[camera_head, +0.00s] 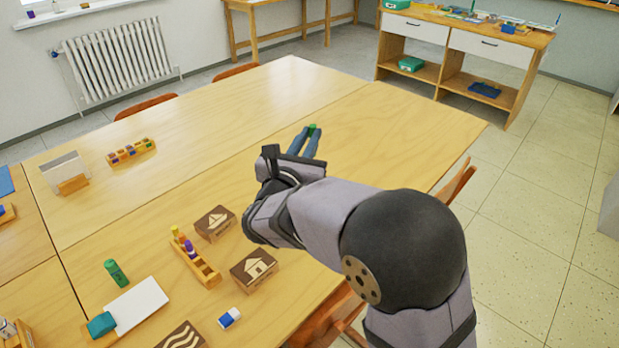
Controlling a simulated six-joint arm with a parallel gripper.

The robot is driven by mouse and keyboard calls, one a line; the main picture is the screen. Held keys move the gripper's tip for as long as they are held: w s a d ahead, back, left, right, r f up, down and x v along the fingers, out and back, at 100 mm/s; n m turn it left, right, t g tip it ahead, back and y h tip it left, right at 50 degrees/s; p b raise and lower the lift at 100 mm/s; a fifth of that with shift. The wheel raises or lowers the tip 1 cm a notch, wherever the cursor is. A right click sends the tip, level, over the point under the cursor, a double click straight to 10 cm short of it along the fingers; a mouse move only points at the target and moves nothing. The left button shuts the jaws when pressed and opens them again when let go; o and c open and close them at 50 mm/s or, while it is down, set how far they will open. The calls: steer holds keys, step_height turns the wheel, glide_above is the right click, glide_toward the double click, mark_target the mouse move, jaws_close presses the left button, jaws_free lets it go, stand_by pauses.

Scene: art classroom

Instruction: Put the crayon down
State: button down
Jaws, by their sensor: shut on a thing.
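My gripper (307,142) is over the right part of the wooden table (400,125), pointing away from the camera. Its blue-grey fingers are shut on a green crayon (313,128), of which only a small green tip shows between the fingertips. The rest of the crayon is hidden by the fingers. I cannot tell whether the crayon touches the table or is held above it.
The tabletop around my gripper is clear.

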steer(key=shift+f, duration=4.75)
steer(key=shift+f, duration=0.1)
steer(key=shift+f, duration=0.15)
steer(key=c, duration=1.8)
jaws_free()
steer(key=shift+o, duration=0.2)
steer(key=shift+r, duration=0.2)
steer(key=b+v, duration=0.1)
steer(key=v, duration=1.1)
steer(key=shift+r, duration=0.1)
